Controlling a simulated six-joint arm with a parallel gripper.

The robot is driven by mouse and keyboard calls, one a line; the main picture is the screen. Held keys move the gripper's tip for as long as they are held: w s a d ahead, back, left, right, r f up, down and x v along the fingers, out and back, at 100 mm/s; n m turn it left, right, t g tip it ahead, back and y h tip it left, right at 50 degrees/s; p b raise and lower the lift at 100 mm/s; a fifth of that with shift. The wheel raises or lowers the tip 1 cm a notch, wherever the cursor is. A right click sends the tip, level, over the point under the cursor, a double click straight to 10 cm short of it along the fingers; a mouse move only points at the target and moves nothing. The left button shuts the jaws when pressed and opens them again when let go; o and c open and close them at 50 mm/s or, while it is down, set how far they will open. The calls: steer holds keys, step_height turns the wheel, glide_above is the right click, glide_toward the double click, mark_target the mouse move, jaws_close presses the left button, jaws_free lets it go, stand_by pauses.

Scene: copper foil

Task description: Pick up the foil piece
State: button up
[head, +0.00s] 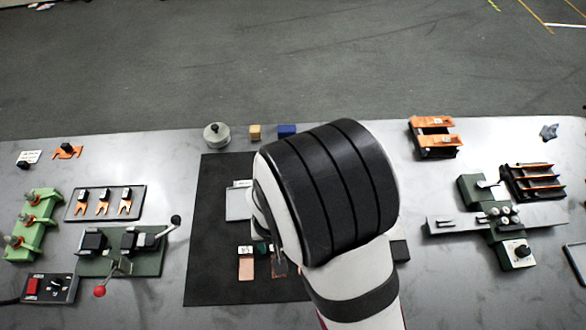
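Two small copper-coloured foil pieces lie on the black mat (215,200). The left foil piece (246,270) is a flat rectangle with a small pale-topped block at its upper edge. The right foil piece (279,271) lies close beside my arm and is partly covered. My own large black and white arm link hangs over the right half of the mat. My gripper is mostly hidden behind this link; a narrow grey part by the right foil piece may be its fingertip. I cannot tell whether it is open or shut, or whether it touches the foil.
A pale plate (238,204) lies on the mat. Left are a green lever fixture (140,262), a tray of copper forks (104,203) and a green rack (33,225). Behind stand a round weight (216,136) and yellow (255,132) and blue blocks (287,130). Right is a cross-shaped fixture (500,222).

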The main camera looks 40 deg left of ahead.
jaws_close()
steer(key=shift+r, duration=0.1)
stand_by(0.3)
